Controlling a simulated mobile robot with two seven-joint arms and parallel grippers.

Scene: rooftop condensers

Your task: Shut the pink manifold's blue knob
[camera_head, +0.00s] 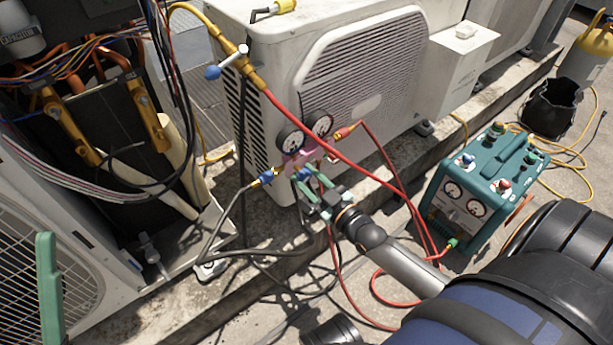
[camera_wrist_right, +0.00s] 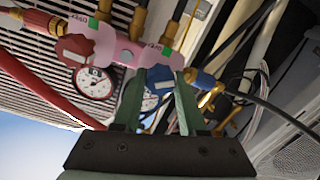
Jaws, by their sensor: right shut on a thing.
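The pink manifold (camera_head: 299,158) hangs in front of the large condenser, with two round gauges at its top; it also shows in the right wrist view (camera_wrist_right: 126,50). Its blue knob (camera_wrist_right: 160,73) sits between the green fingers of my right gripper (camera_wrist_right: 158,82), which is shut on it. In the head view my right gripper (camera_head: 312,188) reaches the manifold from below right and partly covers it. The manifold's red knob (camera_wrist_right: 74,48) stands clear of the fingers. One green finger of my left gripper (camera_head: 48,288) shows at the lower left, apart from the manifold.
The condenser (camera_head: 360,75) stands behind the manifold. Red hoses (camera_head: 340,158) and dark hoses run around it. A teal recovery machine (camera_head: 484,185) stands at the right, with a black bucket (camera_head: 553,105) beyond it. An opened unit with wires and copper pipes (camera_head: 80,120) is at the left.

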